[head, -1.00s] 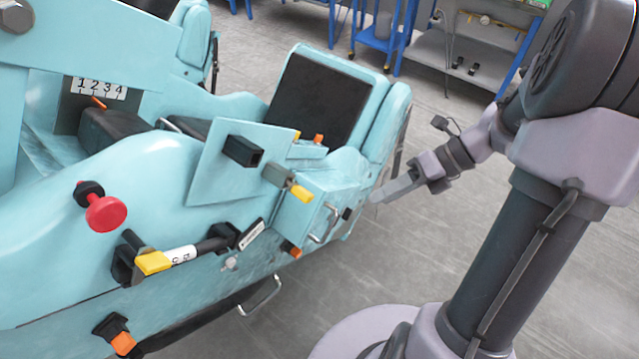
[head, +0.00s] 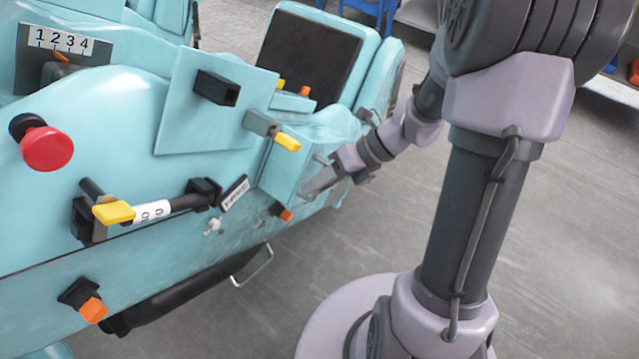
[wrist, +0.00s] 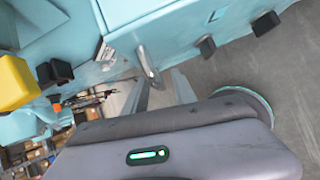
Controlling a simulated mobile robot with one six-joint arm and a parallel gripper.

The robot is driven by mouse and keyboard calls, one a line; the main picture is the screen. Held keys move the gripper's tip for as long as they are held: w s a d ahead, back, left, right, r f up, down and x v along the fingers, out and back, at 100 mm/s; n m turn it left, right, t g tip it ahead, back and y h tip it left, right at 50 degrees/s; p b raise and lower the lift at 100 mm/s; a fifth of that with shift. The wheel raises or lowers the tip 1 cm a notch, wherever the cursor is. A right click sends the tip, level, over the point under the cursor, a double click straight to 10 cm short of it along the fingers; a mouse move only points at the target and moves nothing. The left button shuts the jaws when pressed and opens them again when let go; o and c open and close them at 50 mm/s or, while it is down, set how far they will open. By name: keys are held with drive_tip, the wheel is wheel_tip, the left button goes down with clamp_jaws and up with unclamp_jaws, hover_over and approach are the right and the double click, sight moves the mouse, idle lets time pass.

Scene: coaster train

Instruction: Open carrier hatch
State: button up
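The carrier hatch (head: 280,178) is the light blue boxy panel on the side of the teal coaster car. It looks closed. A yellow-tipped latch (head: 287,142) sits at its upper edge. The metal hatch handle (wrist: 149,66) shows in the wrist view, just ahead of my fingers. My gripper (head: 308,190) is at the hatch's right side in the head view and covers most of the handle. In the wrist view my gripper (wrist: 160,92) has its two fingers apart, with the handle's near end close to the gap. I cannot tell whether they touch it.
A red knob (head: 47,149), a yellow lever (head: 114,212) and an orange-tipped latch (head: 92,309) stick out of the car's side. A flat panel (head: 208,115) stands above the hatch. A lower grab rail (head: 262,268) juts out.

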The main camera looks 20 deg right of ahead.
clamp_jaws()
idle(1.3)
